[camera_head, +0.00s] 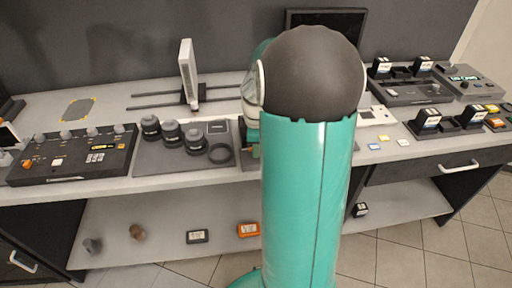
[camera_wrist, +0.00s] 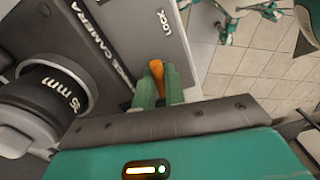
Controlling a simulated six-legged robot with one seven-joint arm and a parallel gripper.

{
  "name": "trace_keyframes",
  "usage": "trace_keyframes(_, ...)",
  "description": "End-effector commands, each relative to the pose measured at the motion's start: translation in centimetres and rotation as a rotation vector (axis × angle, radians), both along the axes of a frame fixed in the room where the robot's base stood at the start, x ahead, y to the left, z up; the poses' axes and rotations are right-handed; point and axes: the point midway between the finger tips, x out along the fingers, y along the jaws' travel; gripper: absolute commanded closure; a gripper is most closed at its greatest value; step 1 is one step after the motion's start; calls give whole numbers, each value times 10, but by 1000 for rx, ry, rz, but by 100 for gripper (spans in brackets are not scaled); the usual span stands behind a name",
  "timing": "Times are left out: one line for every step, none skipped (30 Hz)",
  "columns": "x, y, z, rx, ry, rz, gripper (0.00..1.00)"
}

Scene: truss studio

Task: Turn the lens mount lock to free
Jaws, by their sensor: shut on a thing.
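In the wrist view, the orange lock lever (camera_wrist: 157,68) stands out from a grey plate (camera_wrist: 150,35) marked "LOCK". My gripper (camera_wrist: 159,86) has its two green fingers shut on the lever, one on each side. The lever's lower part is hidden between the fingers. A black lens (camera_wrist: 45,95) marked "35 mm" is at the left, next to a dark camera body (camera_wrist: 92,50) with "CAMERA" lettering. In the head view, my arm hides the gripper and the lever.
In the head view, several black lenses (camera_head: 170,131) stand on a mat left of my arm. A control panel (camera_head: 72,152) is further left, and an upright white panel (camera_head: 188,72) stands behind. Chargers with batteries (camera_head: 432,119) fill the right. Batteries (camera_head: 197,237) lie on the lower shelf.

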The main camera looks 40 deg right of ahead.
Motion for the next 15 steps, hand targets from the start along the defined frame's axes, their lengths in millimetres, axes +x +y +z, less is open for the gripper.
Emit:
trace_keyframes(1, 0, 1, -1, -2, 29, 100)
trace_keyframes(1, 0, 1, -1, -2, 49, 100)
trace_keyframes(1, 0, 1, -1, -2, 72, 100)
trace_keyframes(1, 0, 1, -1, -3, 87, 100)
trace_keyframes(1, 0, 1, -1, -2, 103, 100)
trace_keyframes(1, 0, 1, -1, -3, 120, 100)
trace_keyframes(1, 0, 1, -1, -3, 132, 100)
trace_keyframes(1, 0, 1, -1, -3, 143, 100)
trace_keyframes(1, 0, 1, -1, -3, 155, 100)
trace_keyframes(1, 0, 1, -1, -3, 164, 100)
trace_keyframes(1, 0, 1, -1, -3, 171, 100)
trace_keyframes(1, 0, 1, -1, -3, 178, 100)
trace_keyframes(1, 0, 1, -1, -3, 183, 100)
trace_keyframes(1, 0, 1, -1, -3, 187, 100)
trace_keyframes(1, 0, 1, -1, -3, 191, 100)
